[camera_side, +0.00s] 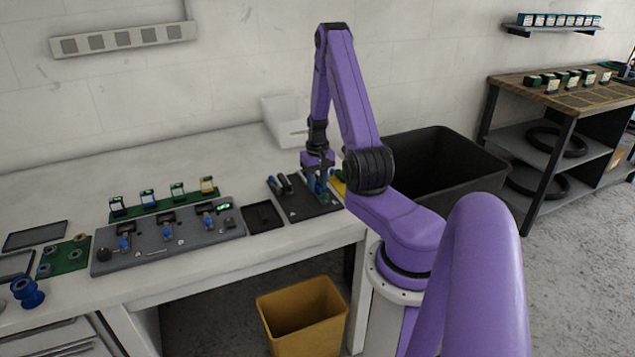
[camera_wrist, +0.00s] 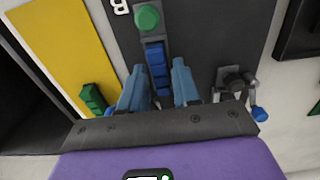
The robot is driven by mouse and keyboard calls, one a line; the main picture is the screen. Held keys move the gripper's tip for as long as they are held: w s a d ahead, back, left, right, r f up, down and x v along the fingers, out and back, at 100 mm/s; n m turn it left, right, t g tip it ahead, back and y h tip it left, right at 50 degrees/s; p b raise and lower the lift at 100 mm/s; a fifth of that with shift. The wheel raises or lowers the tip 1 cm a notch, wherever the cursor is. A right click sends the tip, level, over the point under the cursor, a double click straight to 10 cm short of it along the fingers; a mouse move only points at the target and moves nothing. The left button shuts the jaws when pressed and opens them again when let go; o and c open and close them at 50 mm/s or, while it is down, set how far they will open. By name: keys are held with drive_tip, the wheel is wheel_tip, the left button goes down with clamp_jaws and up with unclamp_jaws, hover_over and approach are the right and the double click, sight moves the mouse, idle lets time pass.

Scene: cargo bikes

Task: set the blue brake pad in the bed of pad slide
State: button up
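In the wrist view, the blue brake pad (camera_wrist: 157,66) lies lengthwise in a narrow grey channel, which looks like the pad slide (camera_wrist: 138,24), on a dark board. A round green knob (camera_wrist: 147,17) sits at the channel's far end. My gripper (camera_wrist: 158,82) has its two light-blue fingers apart, one on each side of the pad's near part, with a gap visible at the sides. The pad's near end is partly hidden between the fingers. In the side view my gripper (camera_side: 318,188) is low over the dark board (camera_side: 298,208); the pad cannot be made out there.
A clamp with a blue-tipped handle (camera_wrist: 237,88) stands right of my fingers. A green pad (camera_wrist: 93,98) lies on a yellow strip (camera_wrist: 52,42) at left. A black bin (camera_side: 440,165) stands beyond the table's right end. A grey fixture panel (camera_side: 150,255) stands further left.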

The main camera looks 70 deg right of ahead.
sight(317, 185)
drive_tip(key=shift+o, duration=0.6)
wheel_tip(317, 185, up, 17)
drive_tip(key=w+a+r+n, duration=0.1)
drive_tip(key=w+a+n, duration=0.2)
drive_tip(key=a, duration=0.4)
drive_tip(key=w+a+r+n, duration=0.1)
drive_tip(key=w+a+n, duration=0.25)
drive_tip(key=a, duration=0.45)
drive_tip(key=s+a+r+n, duration=0.1)
drive_tip(key=s+a+n, duration=0.4)
drive_tip(key=a, duration=0.6)
drive_tip(key=s+a+r+n, duration=0.1)
drive_tip(key=s+a+n, duration=0.3)
drive_tip(key=a, duration=0.7)
drive_tip(key=s+a+n, duration=0.3)
drive_tip(key=s+n, duration=0.3)
drive_tip(key=s, duration=0.6)
drive_tip(key=shift+s+a+f, duration=0.25)
drive_tip(key=shift+s+f, duration=0.05)
drive_tip(key=shift+f, duration=0.1)
